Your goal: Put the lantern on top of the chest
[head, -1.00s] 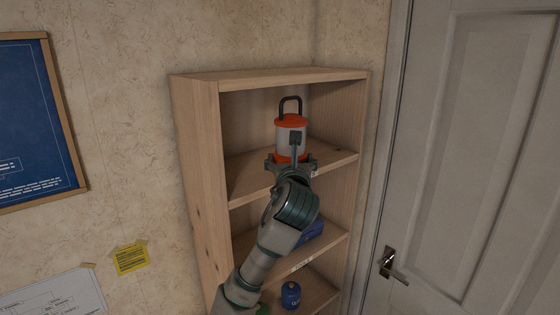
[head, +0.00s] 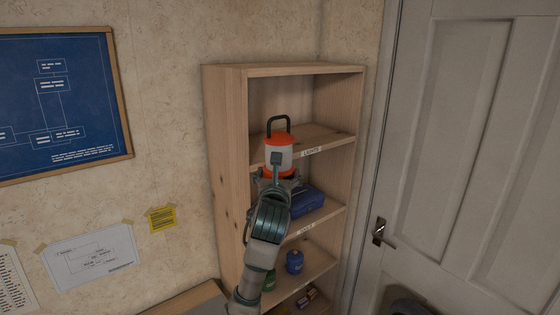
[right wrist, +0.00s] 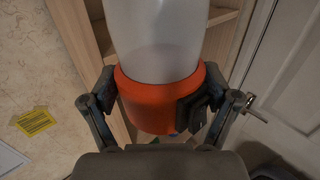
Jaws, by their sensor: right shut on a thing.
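The lantern (head: 279,151) has an orange cap and base, a pale clear body and a black handle on top. My right gripper (head: 278,174) is shut on its orange base and holds it upright in front of the wooden shelf unit. In the right wrist view the lantern (right wrist: 155,100) fills the middle, with a finger of my right gripper (right wrist: 158,108) on each side of its orange base. The chest does not show in either view. My left gripper is not in view.
The shelf unit (head: 236,160) holds a blue case (head: 305,201) and a blue canister (head: 294,261) below the lights shelf (head: 325,139), which looks empty. A door (head: 470,150) stands right. A wooden surface edge (head: 190,301) shows at bottom left.

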